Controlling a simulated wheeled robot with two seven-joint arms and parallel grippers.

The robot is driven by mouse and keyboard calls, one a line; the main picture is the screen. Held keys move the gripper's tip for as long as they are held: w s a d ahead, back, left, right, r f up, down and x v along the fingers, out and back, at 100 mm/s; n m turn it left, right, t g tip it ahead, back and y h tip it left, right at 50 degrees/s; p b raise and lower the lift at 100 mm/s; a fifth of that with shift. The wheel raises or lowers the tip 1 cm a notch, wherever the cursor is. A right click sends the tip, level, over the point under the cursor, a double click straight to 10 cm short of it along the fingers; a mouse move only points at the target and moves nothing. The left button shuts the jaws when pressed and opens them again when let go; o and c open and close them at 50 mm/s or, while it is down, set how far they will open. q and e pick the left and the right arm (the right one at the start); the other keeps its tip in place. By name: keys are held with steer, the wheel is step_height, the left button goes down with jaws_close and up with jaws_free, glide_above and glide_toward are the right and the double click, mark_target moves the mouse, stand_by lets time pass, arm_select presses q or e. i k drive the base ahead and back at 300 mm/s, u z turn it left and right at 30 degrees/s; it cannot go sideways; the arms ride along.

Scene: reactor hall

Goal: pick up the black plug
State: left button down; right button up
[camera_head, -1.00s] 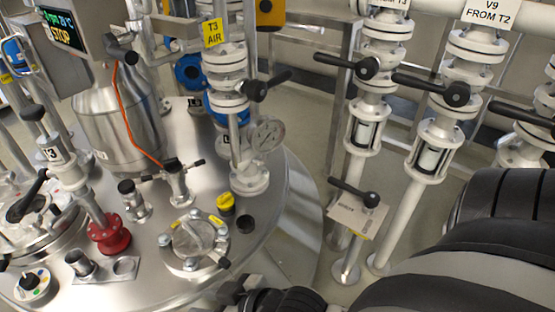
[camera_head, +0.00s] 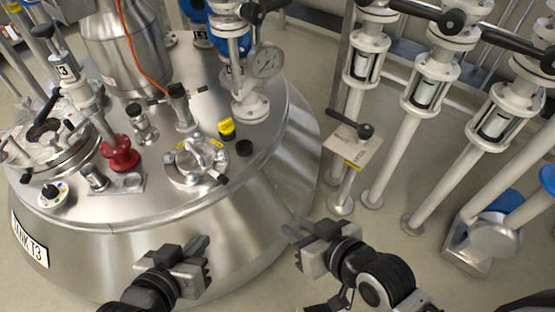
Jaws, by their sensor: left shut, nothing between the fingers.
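My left gripper (camera_head: 202,249) is in front of the tank, low in the view, below and left of the plug. It is shut and empty. My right gripper (camera_head: 296,233) is below and right of the plug, off the tank's side. Whether its fingers are apart is not clear. Neither gripper touches the plug.
A yellow-and-black cap (camera_head: 226,129) stands just behind the plug. A red fitting (camera_head: 120,155) is at the left. White pipes (camera_head: 401,165) with a tagged valve (camera_head: 352,144) stand at the right. Floor between is free.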

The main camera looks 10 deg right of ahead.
mark_target(175, 90)
steer(key=z, duration=0.15)
steer(key=k, duration=1.1)
steer(key=z, duration=0.4)
steer(key=k, duration=1.2)
steer(key=z, duration=0.8)
steer(key=i, duration=1.25)
steer(key=u, duration=1.3)
steer(key=i, duration=1.45)
steer(key=u, duration=1.75)
steer(key=i, duration=0.25)
steer(key=u, duration=0.2)
